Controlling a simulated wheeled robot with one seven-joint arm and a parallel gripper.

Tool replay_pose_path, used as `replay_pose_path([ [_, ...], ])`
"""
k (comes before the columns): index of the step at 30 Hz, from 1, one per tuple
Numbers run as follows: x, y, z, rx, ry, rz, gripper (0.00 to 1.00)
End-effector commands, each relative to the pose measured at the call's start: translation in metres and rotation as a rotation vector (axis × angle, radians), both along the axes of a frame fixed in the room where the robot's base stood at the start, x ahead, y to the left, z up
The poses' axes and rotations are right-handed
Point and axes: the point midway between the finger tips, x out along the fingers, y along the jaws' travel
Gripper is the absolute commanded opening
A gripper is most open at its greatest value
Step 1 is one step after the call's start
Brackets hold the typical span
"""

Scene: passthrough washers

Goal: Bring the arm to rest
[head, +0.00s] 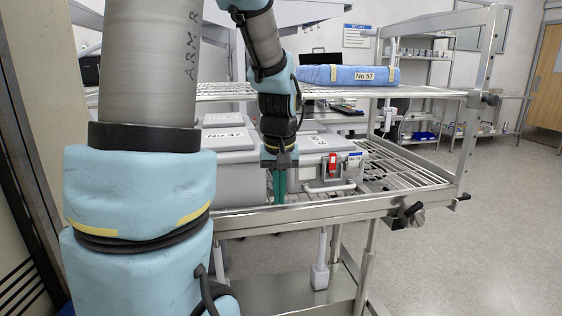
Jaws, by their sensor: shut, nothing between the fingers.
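My gripper (279,184) points down in front of the grey container on the cart's lower rack. Its green fingers are together and hold nothing. The upper arm fills the left of the head view, and the forearm comes down from the top past the upper rack's front edge.
A blue wrapped pack (348,76) marked No 57 lies on the upper wire shelf (430,91). The metal cart's front rail (330,211) runs below my gripper. A shelving unit (420,60) stands behind. Open floor (480,240) lies to the right, with a wooden door beyond.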

Motion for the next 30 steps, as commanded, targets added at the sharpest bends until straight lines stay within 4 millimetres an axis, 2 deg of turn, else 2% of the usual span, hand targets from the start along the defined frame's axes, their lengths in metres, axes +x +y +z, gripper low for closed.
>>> replay_pose_path([
  [1, -0.019, 0.024, 0.003, -0.003, 0.012, -0.008, 0.0],
  [3, -0.042, 0.045, -0.003, -0.005, 0.018, -0.037, 0.0],
  [6, -0.068, 0.066, -0.01, -0.005, 0.022, -0.069, 0.0],
  [9, -0.083, 0.076, -0.014, -0.004, 0.024, -0.087, 0.0],
  [30, -0.087, 0.078, -0.016, -0.003, 0.024, -0.093, 0.0],
])
